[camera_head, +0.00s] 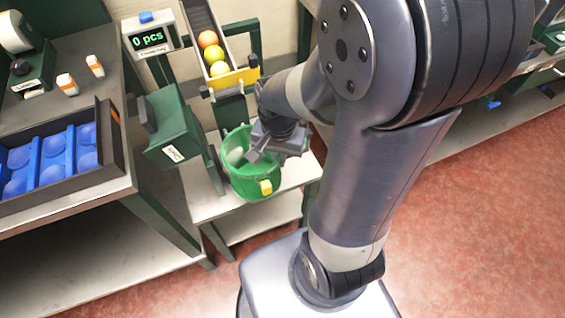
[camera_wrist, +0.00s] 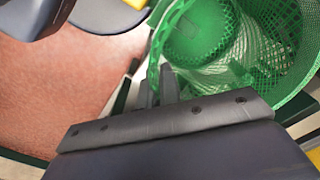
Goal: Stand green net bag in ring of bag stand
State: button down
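The green net bag (camera_head: 240,181) is upright with its mouth up, low over the pale shelf below the chute. It has a yellow tag (camera_head: 266,187) on its front. In the wrist view the bag (camera_wrist: 268,50) fills the upper right, with its mesh wall and round green bottom showing. My gripper (camera_head: 254,156) is at the bag's mouth. In the wrist view the two dark fingers of my gripper (camera_wrist: 157,88) are close together with the green rim between them. I cannot tell the stand's ring apart from the bag's rim.
A chute (camera_head: 207,42) with orange and yellow balls ends above the bag at a yellow gate (camera_head: 235,80). A dark green box (camera_head: 170,127) stands left of the bag. A counter display (camera_head: 152,39) reads 0 pcs. A table with a blue tray (camera_head: 50,160) is at left.

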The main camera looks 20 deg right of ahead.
jog(key=w, duration=0.9)
jog(key=shift+w+f+b, duration=0.2)
jog(key=shift+f+b, duration=0.9)
jog(key=shift+f, duration=0.3)
jog(key=shift+w+f+b, duration=0.2)
jog(key=shift+f+b, duration=0.85)
jog(key=shift+f, duration=0.3)
jog(key=c, duration=1.5)
grip_release()
jog(key=shift+c, duration=0.2)
jog(key=shift+r, duration=0.15)
notch_tip(320, 180, up, 9)
jog(key=p, duration=0.7)
jog(key=shift+p, duration=0.4)
